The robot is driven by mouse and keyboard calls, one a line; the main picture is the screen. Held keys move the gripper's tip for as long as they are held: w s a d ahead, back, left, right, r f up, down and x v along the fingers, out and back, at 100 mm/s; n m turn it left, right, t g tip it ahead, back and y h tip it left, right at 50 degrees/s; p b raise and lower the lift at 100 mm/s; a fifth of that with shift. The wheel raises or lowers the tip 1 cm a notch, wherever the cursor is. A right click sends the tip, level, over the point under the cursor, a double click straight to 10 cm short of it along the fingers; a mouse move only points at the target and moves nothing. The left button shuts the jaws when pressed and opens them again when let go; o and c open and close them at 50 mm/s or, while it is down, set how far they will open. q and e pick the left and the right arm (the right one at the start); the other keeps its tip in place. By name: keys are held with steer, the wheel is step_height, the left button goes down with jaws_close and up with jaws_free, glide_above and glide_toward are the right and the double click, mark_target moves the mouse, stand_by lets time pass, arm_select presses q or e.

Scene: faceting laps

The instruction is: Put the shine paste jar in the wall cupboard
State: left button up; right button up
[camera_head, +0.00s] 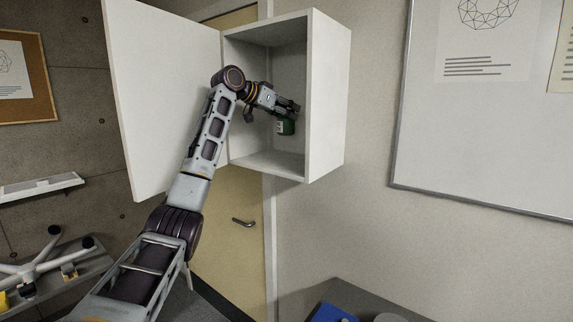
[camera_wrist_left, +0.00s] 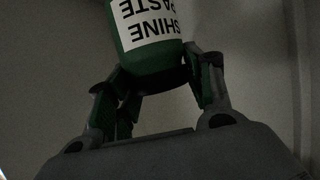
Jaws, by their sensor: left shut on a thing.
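The wall cupboard (camera_head: 329,95) is a white open box on the wall, its door (camera_head: 165,90) swung wide to the left. My left gripper (camera_head: 287,110) reaches into the cupboard and is shut on the green shine paste jar (camera_head: 286,127). The jar hangs inside the cupboard's opening, above its bottom board, with a gap visible below it. In the left wrist view the jar (camera_wrist_left: 155,58) sits between the fingers (camera_wrist_left: 160,85), its white label reading "SHINE PASTE" upside down. My right gripper is not in view.
The cupboard's bottom board (camera_head: 270,165) looks bare. A whiteboard (camera_head: 480,110) hangs on the wall to the right. A grey surface with a blue item (camera_head: 333,313) is at the bottom. A door with a handle (camera_head: 244,222) stands below the cupboard.

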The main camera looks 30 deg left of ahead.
mark_target(286, 128)
arm_select(q)
steer(key=shift+f, duration=2.9)
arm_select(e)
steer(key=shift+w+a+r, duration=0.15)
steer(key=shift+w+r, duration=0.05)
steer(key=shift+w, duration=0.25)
arm_select(q)
steer(key=shift+f+p, duration=0.5)
steer(key=shift+f, duration=1.55)
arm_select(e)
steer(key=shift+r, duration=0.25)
arm_select(q)
steer(key=o, duration=1.3)
steer(key=shift+f, duration=0.15)
